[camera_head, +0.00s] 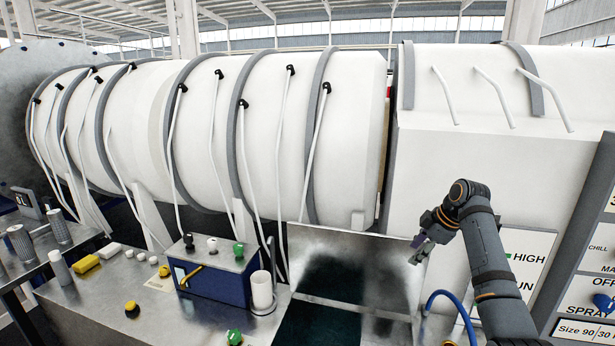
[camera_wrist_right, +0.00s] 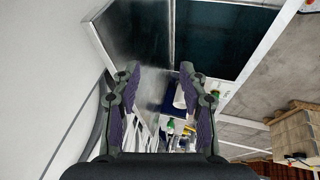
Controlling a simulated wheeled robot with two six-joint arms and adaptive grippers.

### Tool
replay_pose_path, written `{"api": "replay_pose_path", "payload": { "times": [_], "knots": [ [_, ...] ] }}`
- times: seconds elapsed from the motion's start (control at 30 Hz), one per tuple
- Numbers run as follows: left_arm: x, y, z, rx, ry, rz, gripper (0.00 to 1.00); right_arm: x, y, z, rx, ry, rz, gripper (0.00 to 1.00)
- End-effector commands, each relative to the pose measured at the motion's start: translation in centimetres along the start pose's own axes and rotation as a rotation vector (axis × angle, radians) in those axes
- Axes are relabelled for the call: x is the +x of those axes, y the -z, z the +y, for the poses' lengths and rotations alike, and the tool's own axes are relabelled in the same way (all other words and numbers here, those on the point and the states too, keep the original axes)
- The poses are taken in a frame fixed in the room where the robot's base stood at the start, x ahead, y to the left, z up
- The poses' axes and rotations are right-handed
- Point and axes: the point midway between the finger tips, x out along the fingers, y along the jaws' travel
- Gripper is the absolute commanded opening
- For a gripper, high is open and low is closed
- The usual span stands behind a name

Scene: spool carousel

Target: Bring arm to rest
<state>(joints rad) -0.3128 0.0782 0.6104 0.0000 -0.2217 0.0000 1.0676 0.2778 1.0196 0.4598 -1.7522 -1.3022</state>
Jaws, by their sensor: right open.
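My right arm comes up from the lower right in the head view and bends at its top. My right gripper (camera_head: 416,252) hangs near the right edge of the metal splash plate, in front of the white machine. In the right wrist view the right gripper (camera_wrist_right: 160,85) has its two padded fingers apart with nothing between them. The metal plate (camera_wrist_right: 140,45) and a dark opening (camera_wrist_right: 222,40) lie beyond the fingers. My left gripper does not show in either view.
A large white cylinder machine (camera_head: 270,130) fills the back. A metal counter (camera_head: 100,300) holds a blue box (camera_head: 215,278), a white cup (camera_head: 261,290), and several yellow, white and green knobs and blocks. A blue hose (camera_head: 447,295) curves beside my right arm. A wooden crate (camera_wrist_right: 295,135) stands at right in the wrist view.

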Motion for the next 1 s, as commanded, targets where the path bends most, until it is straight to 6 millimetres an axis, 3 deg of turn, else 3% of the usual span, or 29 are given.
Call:
{"api": "replay_pose_path", "payload": {
  "times": [0.2, 0.37, 0.47, 0.6, 0.7, 0.8, 1.0],
  "knots": [
    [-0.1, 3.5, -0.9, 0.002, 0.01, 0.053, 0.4, 5.0, -2.1, -4.1, 0.113, -0.001, -0.068, 0.43],
    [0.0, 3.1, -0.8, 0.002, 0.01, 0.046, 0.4, 9.0, -4.0, -8.8, 0.231, -0.015, -0.124, 0.43],
    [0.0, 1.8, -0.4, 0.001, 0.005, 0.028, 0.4, 11.6, -5.6, -13.4, 0.331, -0.031, -0.164, 0.43],
    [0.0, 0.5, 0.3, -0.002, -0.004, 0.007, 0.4, 14.2, -8.2, -22.3, 0.524, -0.072, -0.214, 0.43],
    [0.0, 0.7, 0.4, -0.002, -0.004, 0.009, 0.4, 14.2, -9.5, -27.8, 0.653, -0.106, -0.232, 0.43],
    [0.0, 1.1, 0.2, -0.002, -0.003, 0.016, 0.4, 13.5, -10.3, -31.7, 0.753, -0.133, -0.241, 0.43],
    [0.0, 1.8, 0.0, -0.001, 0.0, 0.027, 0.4, 11.5, -11.3, -37.1, 0.906, -0.173, -0.248, 0.43]
  ]
}}
